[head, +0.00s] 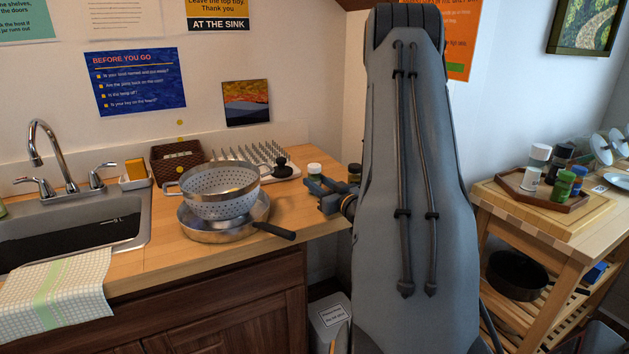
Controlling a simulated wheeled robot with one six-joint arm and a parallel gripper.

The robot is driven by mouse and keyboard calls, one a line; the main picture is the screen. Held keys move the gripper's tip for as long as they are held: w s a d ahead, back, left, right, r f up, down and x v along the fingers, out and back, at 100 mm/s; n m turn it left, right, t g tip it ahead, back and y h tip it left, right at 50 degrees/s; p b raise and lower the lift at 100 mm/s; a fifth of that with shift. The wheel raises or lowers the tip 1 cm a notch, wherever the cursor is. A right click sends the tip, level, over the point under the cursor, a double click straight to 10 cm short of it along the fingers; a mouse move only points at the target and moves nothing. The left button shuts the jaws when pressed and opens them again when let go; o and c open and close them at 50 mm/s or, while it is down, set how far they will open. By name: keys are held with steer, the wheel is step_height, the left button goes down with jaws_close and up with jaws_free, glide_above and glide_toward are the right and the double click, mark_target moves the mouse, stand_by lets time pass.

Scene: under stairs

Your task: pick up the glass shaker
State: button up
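A small jar or shaker with a white lid (315,169) stands on the wooden counter, just behind my gripper (316,190); its lower part is hidden. A small dark jar (354,173) stands to its right, partly hidden by my arm. I cannot tell for sure which is the glass shaker. My gripper is low over the counter's right end, its fingers apart with nothing visible between them.
A metal colander (218,187) sits in a frying pan (225,232) left of my gripper, the pan's handle (273,231) pointing towards it. A spiked drying rack (245,155) lies behind. The sink (75,240) is at left. A bin (330,318) stands below the counter.

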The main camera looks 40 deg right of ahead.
mark_target(317, 167)
steer(key=c, duration=0.5)
steer(key=shift+o, duration=0.2)
steer(key=shift+r, duration=0.1)
steer(key=shift+r+b, duration=0.75)
steer(key=shift+r, duration=4.15)
